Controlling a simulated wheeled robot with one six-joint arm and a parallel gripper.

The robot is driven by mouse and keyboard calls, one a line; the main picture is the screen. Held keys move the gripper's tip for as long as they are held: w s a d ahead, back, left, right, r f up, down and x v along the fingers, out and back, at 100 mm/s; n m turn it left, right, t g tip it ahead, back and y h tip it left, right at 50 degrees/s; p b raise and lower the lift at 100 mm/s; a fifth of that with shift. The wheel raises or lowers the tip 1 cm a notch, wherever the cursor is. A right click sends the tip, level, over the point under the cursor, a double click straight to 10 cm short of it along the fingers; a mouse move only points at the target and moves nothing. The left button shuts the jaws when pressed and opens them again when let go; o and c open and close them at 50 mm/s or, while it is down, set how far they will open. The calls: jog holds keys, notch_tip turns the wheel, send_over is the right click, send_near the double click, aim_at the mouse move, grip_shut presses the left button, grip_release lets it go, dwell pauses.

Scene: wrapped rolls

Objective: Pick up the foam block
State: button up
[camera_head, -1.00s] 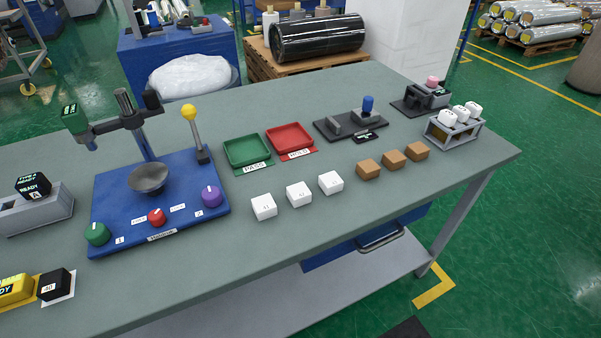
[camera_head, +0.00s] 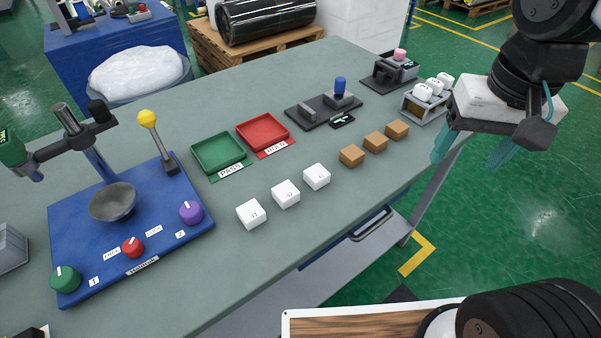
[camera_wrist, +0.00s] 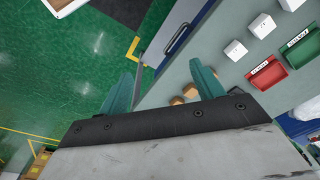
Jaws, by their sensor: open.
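Three white blocks with small printed labels stand in a row on the grey bench: a left one (camera_head: 251,214), a middle one (camera_head: 285,194) and a right one (camera_head: 316,177). Three brown blocks (camera_head: 375,142) continue the row to the right. The frames do not show which is foam. My gripper (camera_head: 468,154) is open and empty at the right, by the bench's right end and apart from all blocks. In the wrist view, a white block (camera_wrist: 236,49) lies right of the open fingers, and the brown blocks (camera_wrist: 190,90) are partly hidden behind the right finger.
A green tray (camera_head: 218,153) and a red tray (camera_head: 263,132) lie behind the white blocks. A blue station (camera_head: 130,235) with knobs and a lever stands left. A rack with white pieces (camera_head: 425,101) is near my gripper. The bench before the blocks is clear.

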jog(key=w+a+f+m, duration=0.4)
jog(key=w+a, duration=0.4)
jog(key=w, duration=0.2)
jog(key=m+g, duration=0.1)
jog(key=m, duration=0.4)
send_over(317, 172)
jog(key=f, duration=0.8)
jog(key=shift+w+f, duration=0.35)
jog(key=shift+w, duration=0.05)
jog(key=shift+a+f, duration=0.15)
jog(key=shift+f, duration=0.25)
jog(key=f, duration=0.7)
jog(key=shift+s, duration=0.4)
jog(key=shift+c, duration=0.3)
jog(key=c, duration=1)
